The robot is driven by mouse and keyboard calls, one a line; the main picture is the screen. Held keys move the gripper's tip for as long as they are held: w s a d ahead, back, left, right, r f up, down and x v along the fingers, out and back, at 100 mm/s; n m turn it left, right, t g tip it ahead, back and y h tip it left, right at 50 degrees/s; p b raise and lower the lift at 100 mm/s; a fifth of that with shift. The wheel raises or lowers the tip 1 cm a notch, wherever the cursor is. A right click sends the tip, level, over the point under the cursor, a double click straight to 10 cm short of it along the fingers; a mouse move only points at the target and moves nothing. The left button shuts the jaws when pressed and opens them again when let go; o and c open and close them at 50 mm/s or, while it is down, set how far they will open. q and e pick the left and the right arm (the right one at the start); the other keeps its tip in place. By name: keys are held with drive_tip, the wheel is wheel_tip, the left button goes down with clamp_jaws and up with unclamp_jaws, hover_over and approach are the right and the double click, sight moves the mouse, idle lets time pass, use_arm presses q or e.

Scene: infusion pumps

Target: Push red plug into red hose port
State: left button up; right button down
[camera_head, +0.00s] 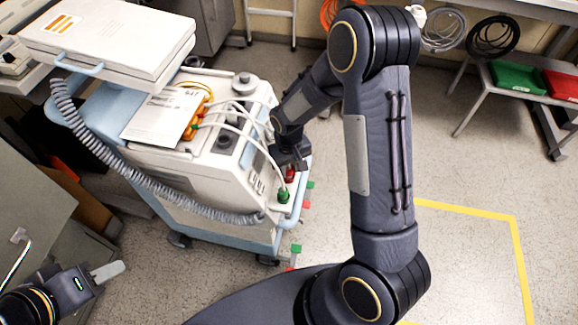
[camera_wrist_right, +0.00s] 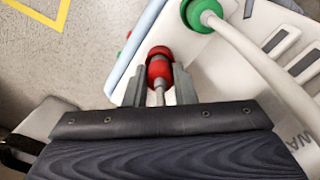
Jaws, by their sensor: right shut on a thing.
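The red plug (camera_wrist_right: 159,71) sits between the two grey fingers of my right gripper (camera_wrist_right: 157,76) in the right wrist view, with its pale hose running back between them. A red ring (camera_wrist_right: 160,51), seemingly the red hose port, lies directly ahead of the plug. Whether plug and port touch or are fully joined cannot be told. In the head view my right gripper (camera_head: 291,164) is at the cart's front right ledge, above a small red part (camera_head: 290,175). My left gripper (camera_head: 106,272) is at the lower left, away from the cart; its finger gap is not clear.
A green plug (camera_wrist_right: 203,15) with a white hose is seated beside the red one; it also shows in the head view (camera_head: 284,196). A grey coiled cable (camera_head: 130,177) hangs along the cart (camera_head: 190,205). Floor to the right, with yellow tape, is clear.

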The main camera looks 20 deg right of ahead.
drive_tip(key=shift+f, duration=0.15)
drive_tip(key=c, duration=1.6)
unclamp_jaws()
drive_tip(key=shift+c, duration=0.2)
drive_tip(key=o, duration=0.5)
drive_tip(key=shift+r+p, duration=0.65)
drive_tip(key=shift+r, duration=3.25)
drive_tip(key=shift+r, duration=0.1)
